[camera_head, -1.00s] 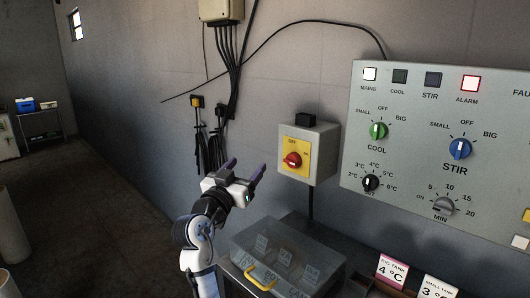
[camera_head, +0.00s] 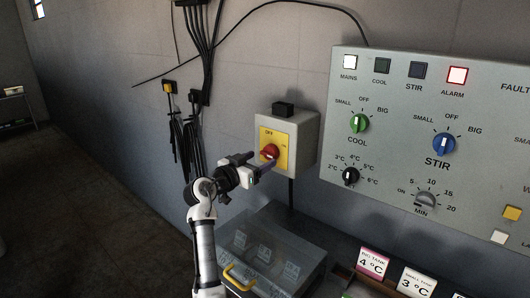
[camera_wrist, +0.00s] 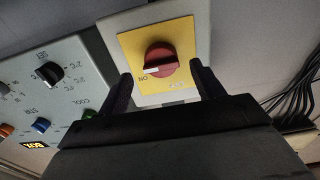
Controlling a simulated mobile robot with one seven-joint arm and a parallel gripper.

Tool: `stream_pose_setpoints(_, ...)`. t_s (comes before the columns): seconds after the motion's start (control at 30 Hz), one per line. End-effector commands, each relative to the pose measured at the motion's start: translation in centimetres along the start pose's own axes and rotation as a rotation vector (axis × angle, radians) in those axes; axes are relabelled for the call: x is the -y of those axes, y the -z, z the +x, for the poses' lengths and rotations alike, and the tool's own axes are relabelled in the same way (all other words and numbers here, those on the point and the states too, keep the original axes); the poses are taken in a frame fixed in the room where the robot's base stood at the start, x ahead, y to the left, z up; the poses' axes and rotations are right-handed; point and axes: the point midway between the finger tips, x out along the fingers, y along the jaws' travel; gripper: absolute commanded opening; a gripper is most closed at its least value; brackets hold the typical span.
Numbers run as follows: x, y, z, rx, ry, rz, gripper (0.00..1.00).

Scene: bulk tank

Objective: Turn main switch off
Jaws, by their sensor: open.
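The main switch is a red rotary knob (camera_head: 270,152) on a yellow plate (camera_head: 266,137), on the front of a grey wall box (camera_head: 297,140). Its white mark points toward the ON label in the wrist view, where the knob (camera_wrist: 161,60) sits beyond my fingertips and between them. My gripper (camera_head: 262,163) is at the lower part of the plate in the head view, with one finger overlapping the knob's lower edge. In the wrist view my gripper (camera_wrist: 158,82) is open, a finger on each side of the knob. I cannot tell whether it touches the knob.
A large control panel (camera_head: 400,125) with dials and lit MAINS and ALARM lamps is right of the box. A clear-lidded case (camera_head: 262,250) with a yellow handle (camera_head: 238,278) lies below. Black cables (camera_head: 187,140) hang on the wall at left.

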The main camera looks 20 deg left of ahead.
Motion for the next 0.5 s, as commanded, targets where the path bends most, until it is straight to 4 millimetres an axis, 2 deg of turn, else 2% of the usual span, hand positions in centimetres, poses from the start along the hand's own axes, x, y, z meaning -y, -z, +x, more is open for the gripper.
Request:
stream_pose_setpoints(0.1, 0.0, 0.3, 1.9, 0.001, -0.001, -0.001, 0.67)
stream_pose_setpoints(0.2, 0.0, 0.1, 2.9, 0.0, -0.001, 0.0, 0.67)
stream_pose_setpoints(0.5, 0.1, 0.0, 3.7, -0.001, 0.002, 0.0, 0.67)
